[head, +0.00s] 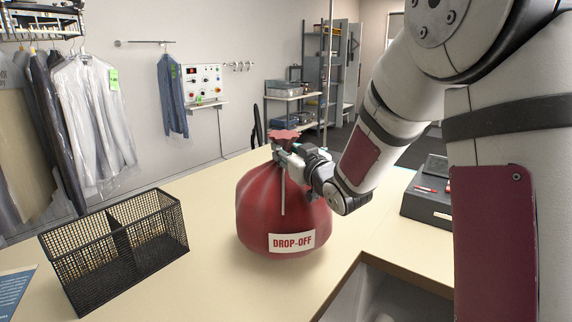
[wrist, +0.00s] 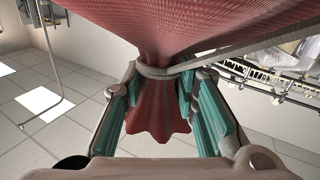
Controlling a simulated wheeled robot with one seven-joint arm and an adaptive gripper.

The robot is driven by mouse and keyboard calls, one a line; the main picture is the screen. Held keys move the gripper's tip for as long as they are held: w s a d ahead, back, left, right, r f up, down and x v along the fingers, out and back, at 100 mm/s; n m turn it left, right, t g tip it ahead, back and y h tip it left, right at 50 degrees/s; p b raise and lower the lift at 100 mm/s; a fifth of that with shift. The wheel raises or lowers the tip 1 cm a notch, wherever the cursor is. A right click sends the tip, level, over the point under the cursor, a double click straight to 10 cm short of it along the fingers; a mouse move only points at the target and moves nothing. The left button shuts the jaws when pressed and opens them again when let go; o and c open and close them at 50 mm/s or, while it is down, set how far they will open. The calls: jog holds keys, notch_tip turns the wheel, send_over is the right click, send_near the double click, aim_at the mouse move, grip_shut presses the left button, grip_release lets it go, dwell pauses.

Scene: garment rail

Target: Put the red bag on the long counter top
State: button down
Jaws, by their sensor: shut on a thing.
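The red bag (head: 283,215) is round and full, tied at the neck with a pale cord, with a white "DROP-OFF" label on its front. In the head view it is upright at the middle of the long counter top (head: 205,275). Its underside appears at or very close to the surface; I cannot tell for certain whether it touches. My gripper (head: 283,150) is shut on the bag's gathered neck from the right. In the wrist view the fingers (wrist: 165,110) flank the red neck (wrist: 160,122) just beside the cord.
A black mesh basket (head: 115,245) stands on the counter left of the bag. A dark box with a red pen (head: 428,195) is at the right. An open recess (head: 385,290) cuts into the counter at the front right. Garments hang at the back left (head: 90,120).

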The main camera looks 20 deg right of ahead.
jog(key=shift+f, duration=1.75)
jog(key=c, duration=1.2)
grip_release()
jog(key=shift+f, duration=0.1)
jog(key=shift+c, duration=0.2)
jog(key=shift+s, duration=0.25)
jog(key=s+d+r+m+g+h+p, duration=0.1)
jog(key=s+d+g+h, duration=0.15)
jog(key=s, duration=0.85)
jog(key=s+d+r+m+g+h+p, duration=0.15)
jog(key=s+g, duration=0.25)
jog(key=s, duration=0.6)
jog(key=s+a+g, duration=0.2)
jog(key=s+g, duration=0.1)
jog(key=s, duration=0.7)
jog(key=s+a+g, duration=0.3)
jog(key=s, duration=0.6)
jog(key=shift+s+a+f+m+y+b, duration=0.25)
jog(key=shift+s+f+m+y+b, duration=0.1)
jog(key=shift+s+m+y+b, duration=0.1)
jog(key=shift+w, duration=0.1)
